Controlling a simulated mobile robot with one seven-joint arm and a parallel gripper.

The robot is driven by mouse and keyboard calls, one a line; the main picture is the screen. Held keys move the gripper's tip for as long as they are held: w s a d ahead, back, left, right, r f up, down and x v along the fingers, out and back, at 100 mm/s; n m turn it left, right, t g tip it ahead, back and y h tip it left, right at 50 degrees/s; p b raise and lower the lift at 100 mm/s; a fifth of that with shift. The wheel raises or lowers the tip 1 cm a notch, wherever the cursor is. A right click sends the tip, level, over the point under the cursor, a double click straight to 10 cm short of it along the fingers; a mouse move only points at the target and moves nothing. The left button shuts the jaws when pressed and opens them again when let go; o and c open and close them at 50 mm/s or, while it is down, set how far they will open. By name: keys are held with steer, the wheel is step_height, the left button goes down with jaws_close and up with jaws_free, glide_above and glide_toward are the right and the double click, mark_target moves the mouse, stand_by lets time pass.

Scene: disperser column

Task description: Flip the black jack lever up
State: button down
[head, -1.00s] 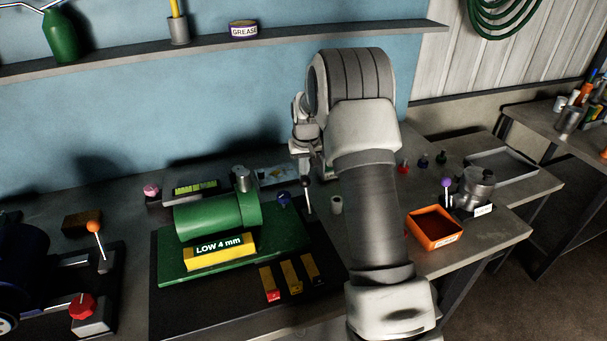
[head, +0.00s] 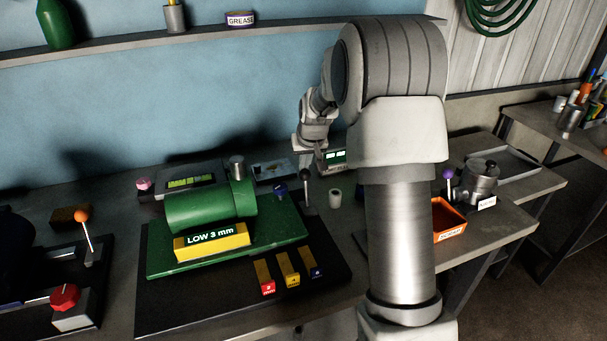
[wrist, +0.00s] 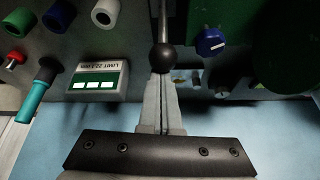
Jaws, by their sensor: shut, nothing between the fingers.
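The black jack lever, a metal rod with a black ball knob (head: 305,175), stands near upright at the right end of the green machine (head: 210,208). In the wrist view the knob (wrist: 165,58) is at the upper middle, with its rod running to the top edge. My gripper (head: 305,166) is right at the knob in the head view. In the wrist view its shut, empty fingers (wrist: 161,78) point at the knob and their tips overlap it. I cannot tell whether they touch. The yellow sign on the machine reads LOW 3 mm.
A blue knob (wrist: 210,42) sits beside the lever in the wrist view. A small readout box (wrist: 98,82) and several coloured pegs are on the other side. A light cylinder (head: 335,197) and an orange bin (head: 449,220) stand to the right in the head view.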

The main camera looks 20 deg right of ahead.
mark_target(309, 178)
steer(key=shift+s+f+t+b, duration=0.2)
steer(key=shift+s+t+b, duration=1)
steer(key=shift+b, duration=2.5)
steer(key=shift+s+f+t+b, duration=0.2)
steer(key=shift+s+t+b, duration=1)
steer(key=shift+b, duration=2.5)
steer(key=shift+s+g+b, duration=0.3)
steer(key=shift+s+b, duration=1.25)
steer(key=shift+b, duration=1)
steer(key=shift+s+f, duration=0.15)
